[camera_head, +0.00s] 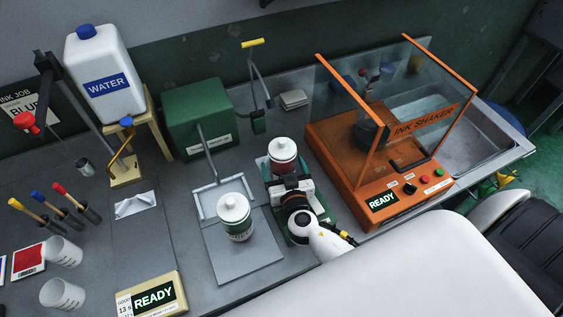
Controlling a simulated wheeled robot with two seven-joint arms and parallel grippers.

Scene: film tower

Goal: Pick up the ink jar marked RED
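A jar with a white lid and a dark red body (283,155) stands at the middle of the bench, on or over a green-edged base. Its lower front is hidden by my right gripper (287,183), and I cannot read a label on it. The gripper is right at the jar's near side, its arm coming in from the lower right. Whether its fingers are closed on the jar does not show. A second white-lidded jar (235,216) with a dark green label stands on a grey plate to the left. My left gripper is not in view.
The orange ink shaker (323,148) with clear panels stands close on the right. A green box (198,112) is behind left. A water jug (105,75), brushes, white cups (63,252) and a READY display (152,297) are at left.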

